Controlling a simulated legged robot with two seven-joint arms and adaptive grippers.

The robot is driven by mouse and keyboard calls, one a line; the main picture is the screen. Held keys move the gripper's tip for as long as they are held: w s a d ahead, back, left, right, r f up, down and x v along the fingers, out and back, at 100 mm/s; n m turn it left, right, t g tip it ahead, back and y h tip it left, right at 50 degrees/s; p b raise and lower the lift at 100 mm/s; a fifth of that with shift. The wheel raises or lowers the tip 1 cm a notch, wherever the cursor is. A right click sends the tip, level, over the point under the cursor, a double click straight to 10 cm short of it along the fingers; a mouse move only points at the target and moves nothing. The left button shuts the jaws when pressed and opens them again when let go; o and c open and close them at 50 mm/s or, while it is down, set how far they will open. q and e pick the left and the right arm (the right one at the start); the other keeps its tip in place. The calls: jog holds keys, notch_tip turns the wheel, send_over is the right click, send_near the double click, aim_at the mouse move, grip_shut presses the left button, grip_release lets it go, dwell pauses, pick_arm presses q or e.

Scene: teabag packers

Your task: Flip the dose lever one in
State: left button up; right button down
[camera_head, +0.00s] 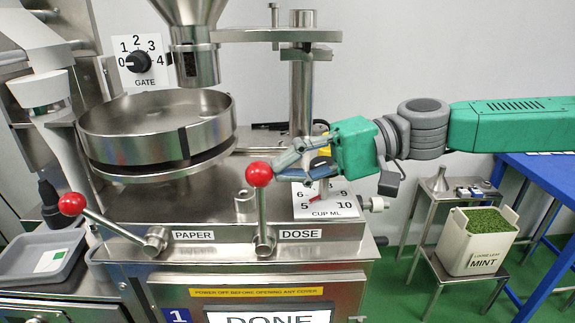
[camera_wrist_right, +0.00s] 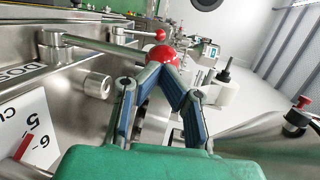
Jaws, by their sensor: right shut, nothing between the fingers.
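The dose lever is a steel rod with a red ball knob (camera_head: 258,174). It stands nearly upright from its pivot (camera_head: 264,239), beside the DOSE label (camera_head: 300,234). My right gripper (camera_head: 278,172) comes in from the right, its fingers shut and empty. The fingertips are at the right side of the knob; I cannot tell whether they touch. In the right wrist view the shut fingertips (camera_wrist_right: 162,66) overlap the red knob (camera_wrist_right: 163,52), and the lever rod (camera_wrist_right: 100,46) runs left to its pivot.
The paper lever (camera_head: 72,204) leans left, its red knob low. A round steel pan (camera_head: 155,127) stands behind. The cup dial plate (camera_head: 325,203) is under my right gripper. A mint bin (camera_head: 478,240) stands on a side stand. A grey tray (camera_head: 40,267) is at left.

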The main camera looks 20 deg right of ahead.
jog(key=a+h+p, duration=0.1)
jog(key=p, duration=0.1)
jog(key=a+h+p, duration=0.1)
jog(key=p, duration=0.1)
jog(key=w+a+r+h+p, duration=0.1)
jog(key=p, duration=0.2)
jog(key=shift+a+r+g, duration=0.1)
jog(key=shift+a+g, duration=0.15)
jog(key=shift+g, duration=0.05)
jog(key=w+a+f+h+p, duration=0.1)
jog(key=w+a+f+p, duration=0.1)
jog(key=a, duration=0.6)
jog(key=shift+w+a+f+m, duration=0.2)
jog(key=shift+f+m, duration=0.1)
jog(key=shift+f, duration=0.55)
jog(key=shift+f, duration=0.1)
jog(key=shift+a, duration=0.1)
